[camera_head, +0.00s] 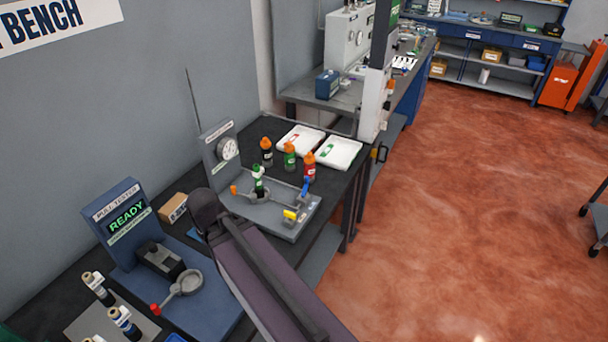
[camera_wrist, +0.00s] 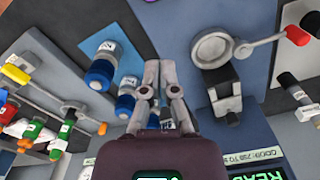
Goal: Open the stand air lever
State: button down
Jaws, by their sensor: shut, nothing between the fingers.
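A grey test stand (camera_head: 265,217) with a round gauge (camera_head: 228,149) stands on the dark bench. It carries a yellow-ended handle (camera_head: 290,214) at its front right and a blue handle (camera_head: 305,188) near its right edge. I cannot read which is the air lever. The yellow handle (camera_wrist: 16,73) also shows at the left of the wrist view, apart from my gripper. My gripper (camera_wrist: 160,66) is shut and empty, over the bench between the stand and the pull tester. In the head view my arm hides the gripper and part of the bench.
The blue pull tester (camera_head: 128,215), with a red-knobbed arm, stands at front left. Several capped cylinders (camera_head: 98,289) stand beside it.

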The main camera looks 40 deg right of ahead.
jog(key=w+d+t, duration=0.2)
jog(key=w+d, duration=1.2)
jog(key=d, duration=0.4)
jog(key=r+n+t, duration=0.1)
jog(key=r+t, duration=0.1)
send_over(305, 186)
jog(key=w+d, duration=0.2)
jog(key=w, duration=0.2)
jog(key=shift+s+a+f+p, duration=0.15)
jog(key=shift+s+f+p, duration=0.05)
jog(key=shift+p, duration=0.1)
jog(key=shift+f, duration=0.1)
jog(key=b+x, duration=1)
jog(key=shift+s, duration=2.05)
